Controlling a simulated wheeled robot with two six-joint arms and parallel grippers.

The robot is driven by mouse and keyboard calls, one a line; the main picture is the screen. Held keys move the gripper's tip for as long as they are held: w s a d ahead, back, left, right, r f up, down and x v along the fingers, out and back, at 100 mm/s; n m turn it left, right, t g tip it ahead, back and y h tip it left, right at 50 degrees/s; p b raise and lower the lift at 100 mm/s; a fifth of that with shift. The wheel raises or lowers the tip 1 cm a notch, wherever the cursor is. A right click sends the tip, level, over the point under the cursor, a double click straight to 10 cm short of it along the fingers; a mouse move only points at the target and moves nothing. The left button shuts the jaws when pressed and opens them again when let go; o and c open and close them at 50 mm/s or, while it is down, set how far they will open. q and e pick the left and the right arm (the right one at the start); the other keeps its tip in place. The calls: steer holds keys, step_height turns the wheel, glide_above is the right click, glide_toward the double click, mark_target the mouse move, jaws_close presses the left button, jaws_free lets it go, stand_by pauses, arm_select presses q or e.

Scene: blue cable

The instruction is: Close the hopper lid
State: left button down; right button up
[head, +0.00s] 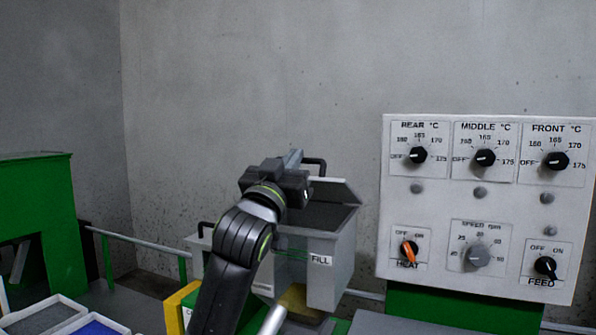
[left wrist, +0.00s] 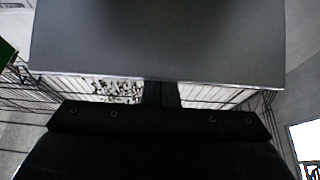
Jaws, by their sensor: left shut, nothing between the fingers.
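The grey hopper (head: 334,272), marked FILL, stands in the lower middle of the head view, with dark filling showing at its top. Its lid (head: 338,191) appears raised and tilted at the rear, partly hidden by my left gripper. A black handle (head: 317,163) shows behind it. My left gripper (head: 293,160) is shut and empty, above the hopper at the lid. In the left wrist view a grey panel (left wrist: 160,50), likely the lid, covers the top middle, and the fingertips are hidden by it. I cannot tell if they touch. My right gripper is out of view.
A white control panel (head: 478,210) with several knobs stands to the right of the hopper. A green machine body (head: 38,205) and trays (head: 45,315) are at the left. The grey wall (head: 250,80) is behind, with free room above the hopper.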

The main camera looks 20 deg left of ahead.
arm_select(q)
steer(key=f+b, duration=0.1)
steer(key=s+f+t+b, duration=0.1)
steer(key=f, duration=0.1)
steer(key=shift+s+f+b, duration=0.1)
steer(key=shift+f+b, duration=0.2)
steer(key=shift+b, duration=0.05)
steer(key=shift+s+f+t+b, duration=0.3)
steer(key=shift+f+t+b, duration=0.05)
steer(key=shift+f+b, duration=0.45)
steer(key=shift+s+f+t+b, duration=0.3)
steer(key=shift+f+t+b, duration=0.1)
steer(key=shift+f+b, duration=0.45)
steer(key=shift+s+f+t+b, duration=0.35)
steer(key=shift+f+b, duration=0.3)
steer(key=shift+b, duration=0.3)
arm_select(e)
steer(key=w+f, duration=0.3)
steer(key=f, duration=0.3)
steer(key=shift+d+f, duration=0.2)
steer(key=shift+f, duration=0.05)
